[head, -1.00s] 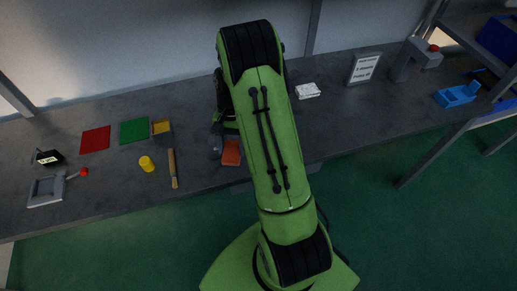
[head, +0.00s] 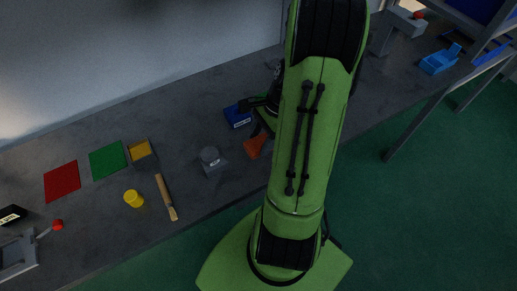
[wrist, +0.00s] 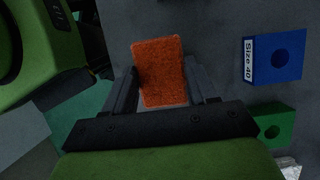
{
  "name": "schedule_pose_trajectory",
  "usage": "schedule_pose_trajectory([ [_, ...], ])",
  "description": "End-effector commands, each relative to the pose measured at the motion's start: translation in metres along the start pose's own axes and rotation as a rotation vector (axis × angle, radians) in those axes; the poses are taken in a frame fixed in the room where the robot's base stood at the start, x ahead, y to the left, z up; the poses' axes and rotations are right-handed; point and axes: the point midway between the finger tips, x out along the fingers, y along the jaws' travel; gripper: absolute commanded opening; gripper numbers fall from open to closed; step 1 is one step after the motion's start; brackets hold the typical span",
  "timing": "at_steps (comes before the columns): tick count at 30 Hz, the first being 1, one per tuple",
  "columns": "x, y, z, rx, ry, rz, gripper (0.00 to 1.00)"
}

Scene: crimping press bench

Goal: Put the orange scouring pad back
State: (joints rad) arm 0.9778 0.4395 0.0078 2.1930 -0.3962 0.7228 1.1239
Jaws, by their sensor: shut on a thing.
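The orange scouring pad (wrist: 160,72) is held between the two dark fingers of my gripper (wrist: 165,88) in the wrist view. My gripper is shut on it, and the pad sticks out beyond the fingertips. In the head view the pad (head: 255,146) looks tilted over the bench, just left of my arm, which hides part of the gripper. I cannot tell its exact height above the bench.
A blue block marked Size 40 (wrist: 273,58) and a green block (wrist: 271,127) are right of my gripper. In the head view a grey block (head: 213,161), wooden-handled tool (head: 166,197), yellow cylinder (head: 133,198), green mat (head: 108,160) and red mat (head: 62,181) lie left.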

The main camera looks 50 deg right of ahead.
Motion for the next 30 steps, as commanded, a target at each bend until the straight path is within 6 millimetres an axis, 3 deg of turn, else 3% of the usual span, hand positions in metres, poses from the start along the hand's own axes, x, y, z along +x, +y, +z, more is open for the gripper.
schedule_pose_trajectory([
  [8,0.041,-0.001,-0.016,-0.003,-0.001,0.002,0.19],
  [18,0.044,-0.001,-0.018,-0.005,0.001,0.000,0.19],
  [19,0.044,-0.001,-0.017,-0.005,0.001,0.000,0.60],
  [21,0.043,-0.001,-0.017,-0.005,0.001,0.000,0.71],
  [24,0.043,-0.001,-0.017,-0.005,0.001,0.000,0.83],
  [30,0.043,-0.001,-0.017,-0.006,0.001,0.000,0.83],
])
